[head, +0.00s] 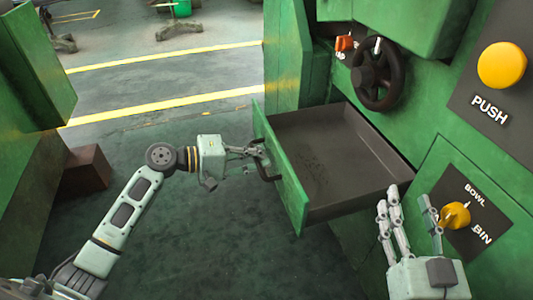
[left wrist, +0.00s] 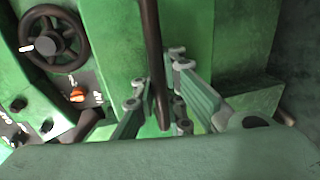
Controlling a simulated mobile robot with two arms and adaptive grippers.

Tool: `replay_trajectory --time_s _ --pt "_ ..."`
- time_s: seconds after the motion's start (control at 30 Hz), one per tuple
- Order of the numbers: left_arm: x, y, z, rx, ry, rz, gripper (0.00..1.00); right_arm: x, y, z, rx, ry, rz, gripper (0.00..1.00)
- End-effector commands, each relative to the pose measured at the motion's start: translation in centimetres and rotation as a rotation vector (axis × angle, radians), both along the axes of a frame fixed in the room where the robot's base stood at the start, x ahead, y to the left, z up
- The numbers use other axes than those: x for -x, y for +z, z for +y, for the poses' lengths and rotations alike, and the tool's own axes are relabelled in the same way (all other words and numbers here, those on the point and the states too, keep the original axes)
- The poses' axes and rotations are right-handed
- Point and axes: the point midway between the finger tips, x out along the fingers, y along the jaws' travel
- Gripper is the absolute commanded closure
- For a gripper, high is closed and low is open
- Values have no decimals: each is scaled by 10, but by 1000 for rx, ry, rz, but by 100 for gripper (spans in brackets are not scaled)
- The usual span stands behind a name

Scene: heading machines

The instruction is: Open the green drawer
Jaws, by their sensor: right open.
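The green drawer (head: 290,196) is pulled out of the green machine, and its dark, empty inside shows in the head view. Its dark handle (head: 269,172) is on the front panel. My left gripper (head: 258,152) is at this handle, in front of the panel. In the left wrist view the handle bar (left wrist: 152,50) runs between the fingers of my left gripper (left wrist: 158,100), which are shut on it. My right gripper (head: 408,205) is open and empty at the lower right, near the drawer's right side.
A black handwheel (head: 376,75) and an orange switch (head: 345,43) are above the drawer. A yellow push button (head: 502,65) and a yellow bowl/bin knob (head: 455,215) are on the right. A brown box (head: 87,168) stands at left. The floor before the drawer is clear.

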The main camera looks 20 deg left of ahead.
Motion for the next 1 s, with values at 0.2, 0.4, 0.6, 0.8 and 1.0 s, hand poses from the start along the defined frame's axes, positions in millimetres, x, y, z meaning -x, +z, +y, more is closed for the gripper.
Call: replay_trajectory --time_s 0.2,0.4,0.6,0.8,1.0 --pt "0 3 2 2 2 -3 100 0 0 0 0 0 0 56" --pt "0 3 2 2 2 -3 84 0 1 0 0 0 -1 56" --pt "0 2 1 1 2 -2 71 0 1 0 0 0 -2 56" --pt "0 1 1 0 1 -2 71 0 1 0 -1 0 -3 56" --pt "6 3 11 0 3 0 71 0 0 0 0 0 -2 56"
